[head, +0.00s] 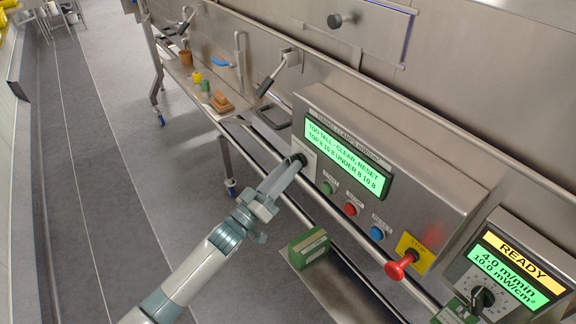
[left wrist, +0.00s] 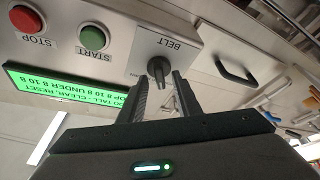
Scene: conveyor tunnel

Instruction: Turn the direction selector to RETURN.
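The direction selector is a dark knob (left wrist: 158,70) on a pale plate marked BELT (left wrist: 180,43), on the control box (head: 440,190). In the head view, the knob (head: 299,159) is mostly hidden by my left gripper (head: 293,167). In the left wrist view, the fingers of my left gripper (left wrist: 160,80) stand on either side of the knob, with a visible gap at least on the left. The gripper looks open. Part of the plate's lettering is hidden, so I cannot read the selector's position. My right gripper is not in view.
The box has a green screen (head: 346,160) reading TOO TALL - CLEAR, RESET, and green (head: 327,188), red (head: 350,210) and blue (head: 377,233) buttons. A red stop knob (head: 400,266) juts out. A rail runs below. A green box (head: 309,247) sits lower down.

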